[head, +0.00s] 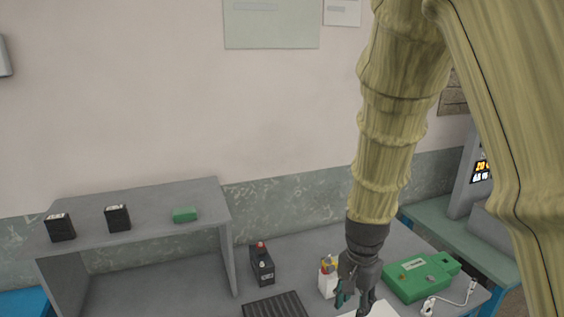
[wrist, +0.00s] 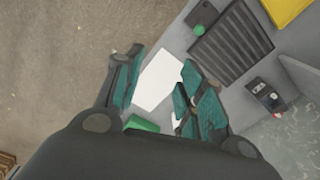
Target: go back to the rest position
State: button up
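My gripper (head: 356,292) hangs from my arm over the right half of the grey workbench in the head view, pointing down. In the wrist view its two teal-padded fingers (wrist: 160,88) stand apart with nothing between them, so it is open and empty. A white sheet (wrist: 158,80) lies on the bench below and between the fingers. It also shows at the bottom edge of the head view (head: 380,310). A black battery (head: 262,265) with a red cap stands on the bench left of my gripper. It shows at the right in the wrist view (wrist: 266,94).
A black ribbed tray (head: 275,305) lies in front of the battery. A white pen cup (head: 328,284) stands close left of my gripper, a green case (head: 418,276) right of it.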

jog(key=s+d+f+n+b, duration=0.1)
jog(key=s+d+f+n, duration=0.15)
jog(key=f, duration=0.65)
jog(key=s+d+f+n+b, duration=0.1)
jog(key=s+f, duration=0.3)
jog(key=f, duration=0.5)
jog(key=s+d+f+n+b, duration=0.1)
jog(key=s+d+f+b, duration=0.15)
jog(key=f, duration=0.65)
jog(key=s+f+n+b, duration=0.2)
jog(key=s+f+n, duration=0.2)
jog(key=s+f, duration=1.1)
jog(key=s, duration=0.3)
jog(key=shift+f+n, duration=0.25)
jog(key=shift+n, duration=0.1)
